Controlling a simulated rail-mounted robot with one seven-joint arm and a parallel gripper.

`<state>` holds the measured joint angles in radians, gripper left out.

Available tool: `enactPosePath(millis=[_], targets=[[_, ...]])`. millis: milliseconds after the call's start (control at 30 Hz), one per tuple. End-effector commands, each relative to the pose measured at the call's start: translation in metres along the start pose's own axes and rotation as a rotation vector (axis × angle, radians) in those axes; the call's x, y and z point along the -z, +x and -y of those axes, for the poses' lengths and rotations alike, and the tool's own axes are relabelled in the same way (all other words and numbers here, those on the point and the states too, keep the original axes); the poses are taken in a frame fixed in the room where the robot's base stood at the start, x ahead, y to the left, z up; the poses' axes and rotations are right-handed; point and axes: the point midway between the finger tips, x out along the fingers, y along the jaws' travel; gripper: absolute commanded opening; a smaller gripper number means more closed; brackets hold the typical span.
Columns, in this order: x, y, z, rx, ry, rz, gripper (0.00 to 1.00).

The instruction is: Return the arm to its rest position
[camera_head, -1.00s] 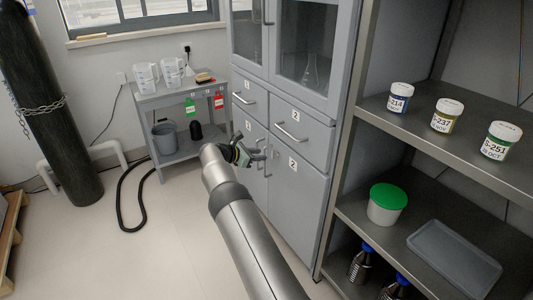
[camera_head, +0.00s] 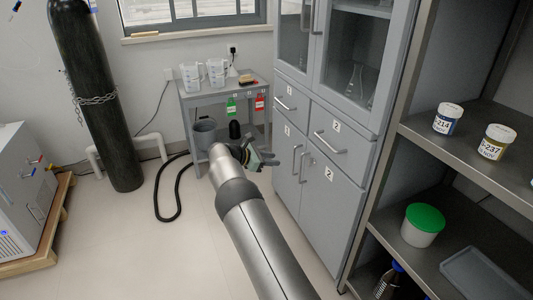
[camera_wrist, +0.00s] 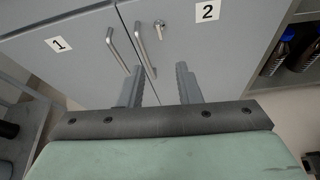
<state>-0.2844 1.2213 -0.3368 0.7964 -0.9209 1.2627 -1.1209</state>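My arm reaches forward over the floor in the head view. My gripper (camera_head: 281,161) is at its far end, in front of the grey cabinet's lower doors. In the wrist view my gripper (camera_wrist: 158,88) has its two fingers spread apart with nothing between them. Past the fingertips are the cabinet doors (camera_wrist: 85,62) marked 1 and 2, with two bar handles and a key in a lock. The fingers appear apart from the handles.
The grey cabinet (camera_head: 325,205) stands right of my gripper. A shelf unit (camera_head: 455,208) at right holds labelled jars, a green-lidded tub (camera_head: 422,226) and a tray (camera_head: 484,272). A small table (camera_head: 218,92) with beakers is behind. A black gas cylinder (camera_head: 100,100) stands left. Floor at left is open.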

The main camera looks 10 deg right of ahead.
Motion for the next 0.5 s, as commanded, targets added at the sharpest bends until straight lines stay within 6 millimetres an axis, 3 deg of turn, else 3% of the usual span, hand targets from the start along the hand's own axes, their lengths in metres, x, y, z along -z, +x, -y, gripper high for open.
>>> enactPosePath(millis=[133,233,367,500], targets=[[-0.039,-0.007,0.012,0.039,0.079,-0.066,0.31],[-0.085,-0.019,0.036,0.104,0.203,-0.167,0.31],[-0.143,-0.048,0.084,0.217,0.402,-0.328,0.31],[-0.195,-0.090,0.143,0.349,0.614,-0.482,0.31]])
